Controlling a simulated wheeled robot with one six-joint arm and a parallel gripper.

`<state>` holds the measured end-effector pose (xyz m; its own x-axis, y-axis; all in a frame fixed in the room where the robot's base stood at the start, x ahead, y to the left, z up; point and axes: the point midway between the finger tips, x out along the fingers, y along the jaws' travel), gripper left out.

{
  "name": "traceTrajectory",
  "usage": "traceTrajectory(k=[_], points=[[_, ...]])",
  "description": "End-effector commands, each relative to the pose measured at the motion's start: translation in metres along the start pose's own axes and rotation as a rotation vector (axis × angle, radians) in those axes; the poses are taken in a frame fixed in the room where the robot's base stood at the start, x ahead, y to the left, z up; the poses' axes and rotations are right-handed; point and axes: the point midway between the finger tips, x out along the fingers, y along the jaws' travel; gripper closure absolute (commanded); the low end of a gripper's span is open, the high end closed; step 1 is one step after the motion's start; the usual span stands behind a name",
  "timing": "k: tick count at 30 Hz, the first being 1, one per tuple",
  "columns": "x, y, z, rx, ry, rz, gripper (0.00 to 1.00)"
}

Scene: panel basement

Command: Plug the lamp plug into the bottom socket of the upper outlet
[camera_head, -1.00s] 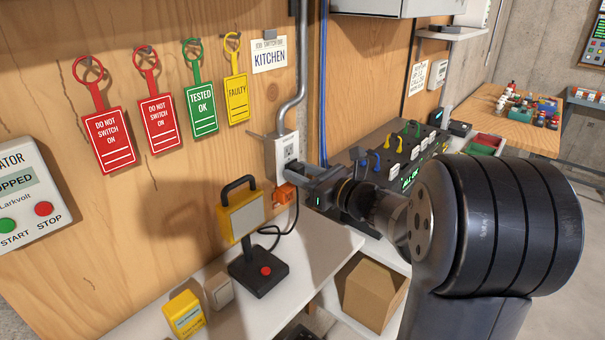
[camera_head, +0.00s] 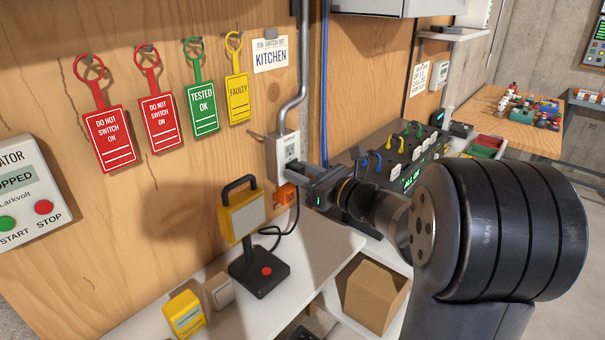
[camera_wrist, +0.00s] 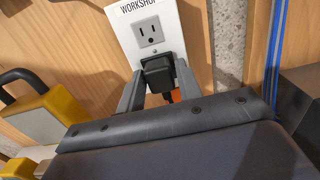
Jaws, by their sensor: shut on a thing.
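The white upper outlet (camera_head: 285,150) is on the wooden wall below a grey conduit. In the wrist view, the outlet (camera_wrist: 147,30), labelled WORKSHOP, shows its top socket empty. The black lamp plug (camera_wrist: 157,74) is at the bottom socket, covering it. My gripper (camera_wrist: 158,70) is shut on the plug, one finger on each side. I cannot tell how deep the prongs sit. In the head view my gripper (camera_head: 303,168) is at the outlet's lower part and hides the plug. The yellow lamp (camera_head: 243,215) stands on a black base with a red button.
An orange box (camera_head: 285,194) is just below the outlet, near a black cord (camera_head: 272,236). A yellow box (camera_head: 185,314) and a beige block (camera_head: 219,291) stand on the white shelf. A panel with coloured levers (camera_head: 400,150) lies to the right, behind my arm.

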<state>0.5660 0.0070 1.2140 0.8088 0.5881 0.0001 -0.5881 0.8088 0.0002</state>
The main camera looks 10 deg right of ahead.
Motion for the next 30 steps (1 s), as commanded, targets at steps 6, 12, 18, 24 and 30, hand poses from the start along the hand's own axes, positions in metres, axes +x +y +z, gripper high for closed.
traceTrajectory(k=[6, 12, 18, 24, 30], points=[[0.0000, 0.0000, 0.0002, 0.000, 0.000, 0.000, 1.00], [0.0006, 0.0000, 0.0001, 0.000, 0.000, 0.000, 1.00], [0.0023, 0.0000, 0.0001, 0.000, 0.000, 0.000, 0.65], [0.0022, -0.0001, 0.0000, 0.000, 0.000, 0.000, 0.49], [0.0022, -0.0001, -0.0001, 0.000, 0.000, 0.000, 0.41]])
